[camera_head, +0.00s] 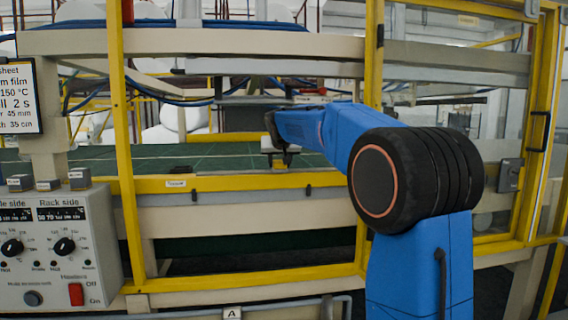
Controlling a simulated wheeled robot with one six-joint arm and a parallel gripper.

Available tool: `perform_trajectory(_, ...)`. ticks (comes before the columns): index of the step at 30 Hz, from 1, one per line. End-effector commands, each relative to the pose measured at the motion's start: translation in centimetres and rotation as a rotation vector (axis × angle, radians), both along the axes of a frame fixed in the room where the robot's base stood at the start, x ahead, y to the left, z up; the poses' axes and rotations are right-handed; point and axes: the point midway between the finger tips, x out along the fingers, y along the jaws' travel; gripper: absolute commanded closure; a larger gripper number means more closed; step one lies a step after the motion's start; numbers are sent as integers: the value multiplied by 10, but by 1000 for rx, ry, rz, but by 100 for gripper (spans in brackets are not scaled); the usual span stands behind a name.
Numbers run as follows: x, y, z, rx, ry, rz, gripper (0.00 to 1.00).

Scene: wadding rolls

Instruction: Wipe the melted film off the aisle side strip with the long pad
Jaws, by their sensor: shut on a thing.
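My gripper (280,157) is small and dark at the end of my blue arm. It reaches through the yellow-framed opening of the machine, just above the near edge of the green bed. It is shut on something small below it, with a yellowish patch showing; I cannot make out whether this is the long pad.
A beige crossbeam (230,45) and hoses hang above the green bed (95,158). A control box (60,245) with dials and a red switch (76,294) stands at left. A sign (16,97) hangs above it.

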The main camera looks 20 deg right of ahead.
Motion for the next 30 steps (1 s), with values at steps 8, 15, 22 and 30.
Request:
perform_trajectory(8,5,16,-4,3,8,1,80)
perform_trajectory(15,8,25,-3,3,6,2,80)
perform_trajectory(22,12,41,-1,1,5,3,80)
perform_trajectory(30,14,47,1,2,3,-1,80)
